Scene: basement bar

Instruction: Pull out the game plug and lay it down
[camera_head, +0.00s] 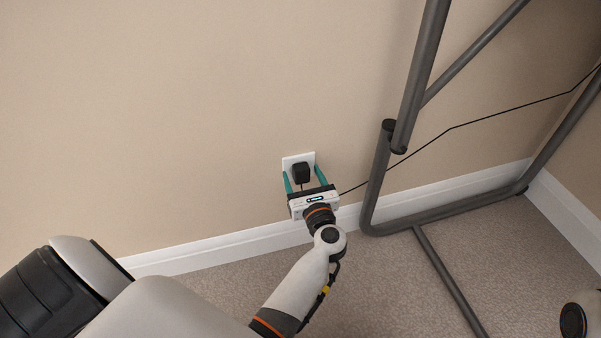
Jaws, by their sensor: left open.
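The black game plug (301,173) sits in a white wall outlet (290,160) low on the beige wall. My left gripper (303,179) is open, with one teal finger on each side of the plug. Whether the fingers touch it I cannot tell. The plug's black cord (400,160) shows to the right of the gripper and runs up along the wall behind the metal frame. The part of the cord close to the plug is mostly hidden by the gripper. My right gripper does not show; only a bit of what looks like my right arm is at the lower right edge.
A grey tubular metal frame (378,185) stands close to the right of my left gripper, with a foot bar along the floor. A white baseboard (220,248) runs along the wall. The carpet (400,275) between my left arm and the frame is clear.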

